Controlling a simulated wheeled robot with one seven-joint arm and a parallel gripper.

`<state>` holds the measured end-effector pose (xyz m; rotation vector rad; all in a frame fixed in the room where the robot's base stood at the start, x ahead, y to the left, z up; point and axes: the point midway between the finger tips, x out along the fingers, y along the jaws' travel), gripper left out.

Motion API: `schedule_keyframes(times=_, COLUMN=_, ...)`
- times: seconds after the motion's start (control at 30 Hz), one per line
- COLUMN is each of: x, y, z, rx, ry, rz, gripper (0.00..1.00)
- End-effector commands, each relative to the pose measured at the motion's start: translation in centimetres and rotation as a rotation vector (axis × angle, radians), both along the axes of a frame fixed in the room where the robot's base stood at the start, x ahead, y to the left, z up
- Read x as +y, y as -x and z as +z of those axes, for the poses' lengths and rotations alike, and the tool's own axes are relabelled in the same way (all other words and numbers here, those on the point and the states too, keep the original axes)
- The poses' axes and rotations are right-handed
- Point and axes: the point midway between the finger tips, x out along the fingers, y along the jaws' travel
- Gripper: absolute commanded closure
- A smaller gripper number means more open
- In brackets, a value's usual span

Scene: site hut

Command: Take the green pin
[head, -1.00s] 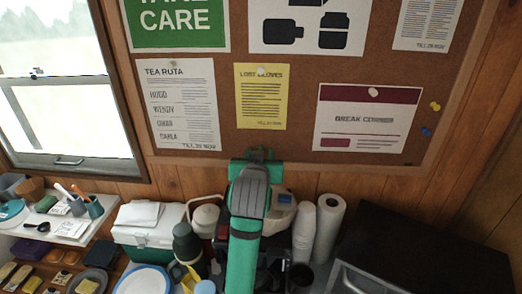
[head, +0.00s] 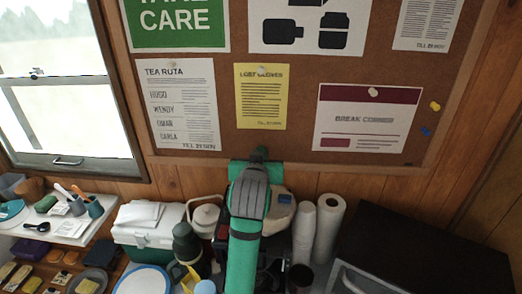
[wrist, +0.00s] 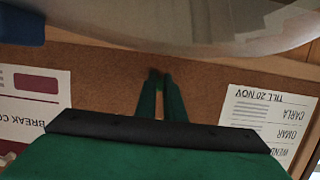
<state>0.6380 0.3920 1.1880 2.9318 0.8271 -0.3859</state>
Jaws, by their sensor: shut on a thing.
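My gripper (head: 262,152) reaches up to the lower edge of the cork board, below the yellow notice. In the wrist view its two green fingers (wrist: 159,76) are drawn close together at the cork, shut on the green pin. The pin is hidden between the fingertips and cannot be made out apart from them. The cork board (head: 300,142) is bare around the tips.
A yellow notice (head: 262,98), a tea rota (head: 185,105) and a break corner notice (head: 368,120) hang close by. Yellow (head: 435,106) and blue (head: 426,131) pins sit at the right. Below stand a cool box (head: 150,235), flask (head: 187,243) and paper rolls (head: 329,225).

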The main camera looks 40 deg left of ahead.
Motion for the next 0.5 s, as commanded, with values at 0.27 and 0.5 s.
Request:
schedule_keyframes(times=0.27, x=-0.5, y=0.8, z=-0.1, rx=0.000, ry=0.001, rz=0.000, gripper=1.00)
schedule_keyframes(times=0.5, x=-1.0, y=1.5, z=0.0, rx=-0.001, ry=-0.001, rz=0.000, gripper=1.00)
